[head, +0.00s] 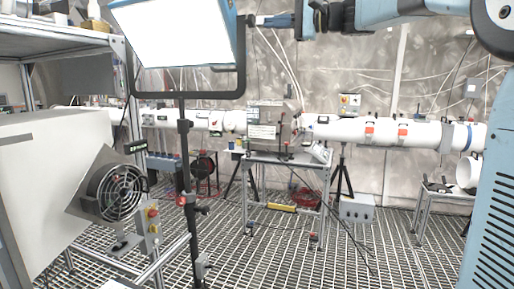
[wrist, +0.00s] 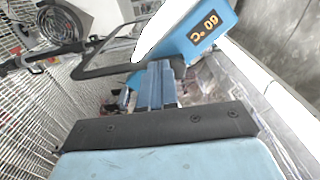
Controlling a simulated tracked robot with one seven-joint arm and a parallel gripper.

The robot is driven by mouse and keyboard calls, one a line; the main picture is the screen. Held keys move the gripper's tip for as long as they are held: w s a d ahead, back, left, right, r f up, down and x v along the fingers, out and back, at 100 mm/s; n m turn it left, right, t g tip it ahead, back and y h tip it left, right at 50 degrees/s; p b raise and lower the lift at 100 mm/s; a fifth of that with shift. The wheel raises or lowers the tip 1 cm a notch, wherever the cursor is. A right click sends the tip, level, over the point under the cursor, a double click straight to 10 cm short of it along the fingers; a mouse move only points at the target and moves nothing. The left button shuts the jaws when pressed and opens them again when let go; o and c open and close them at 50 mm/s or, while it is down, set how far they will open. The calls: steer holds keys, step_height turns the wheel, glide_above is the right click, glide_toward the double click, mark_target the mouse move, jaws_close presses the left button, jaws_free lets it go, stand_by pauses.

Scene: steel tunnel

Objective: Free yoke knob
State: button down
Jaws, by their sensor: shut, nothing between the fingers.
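A lit panel lamp (head: 172,36) with a blue housing is tilted in a dark U-shaped yoke (head: 241,72) on a black stand (head: 183,150), upper left in the head view. A small dark yoke knob (head: 249,20) appears at the yoke's right arm. My gripper (head: 262,20) is shut and empty, its blue fingers pointing left at the knob; I cannot tell whether they touch it. In the wrist view my gripper (wrist: 158,68) reaches toward the lamp's blue housing (wrist: 205,38), with orange digits, and the yoke (wrist: 98,62). The fingers hide the knob there.
A caged fan heater (head: 118,190) and a white cabinet (head: 45,170) stand at the left. A shelf (head: 60,45) is above them. A work table (head: 285,160) stands farther back before a long white pipe (head: 385,132). The grated floor at centre right is mostly clear.

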steer(key=shift+s+d, duration=0.1)
steer(key=shift+d, duration=0.25)
